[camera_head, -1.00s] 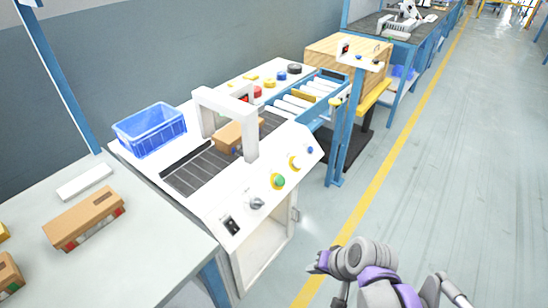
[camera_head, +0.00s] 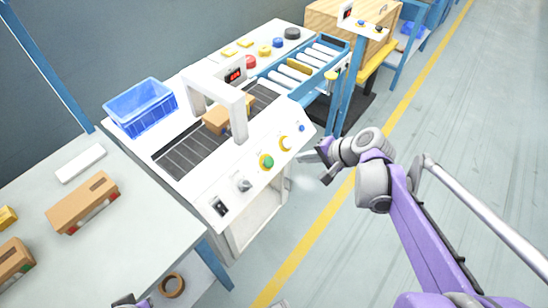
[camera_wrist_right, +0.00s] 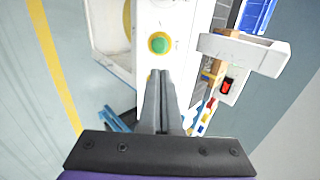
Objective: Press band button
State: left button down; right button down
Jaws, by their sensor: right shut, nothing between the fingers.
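The white machine's sloped front panel (camera_head: 272,147) carries a green button in a yellow ring (camera_head: 266,161), a white button in a yellow ring (camera_head: 285,143), a small blue button (camera_head: 302,128), a grey knob (camera_head: 243,184) and a black switch (camera_head: 221,207). I cannot tell by label which is the band button. My right gripper (camera_head: 318,160) is shut and empty, in front of the panel's right part, apparently apart from it. In the right wrist view its fingers (camera_wrist_right: 160,74) point towards the green button (camera_wrist_right: 158,43). A dark part at the bottom left edge seems to be my left gripper (camera_head: 130,301), mostly cut off.
A box (camera_head: 216,120) sits on the dark belt (camera_head: 185,158) by a white arch (camera_head: 238,101). A blue crate (camera_head: 142,107) stands behind it. A table with boxes (camera_head: 130,230) is at left. The floor (camera_head: 450,170) at right is open.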

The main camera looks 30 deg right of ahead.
aim_at(270, 162)
jog(key=b+x, duration=0.2)
jog(key=x, duration=1.2)
jog(key=shift+a, duration=0.1)
jog(key=shift+f, duration=0.1)
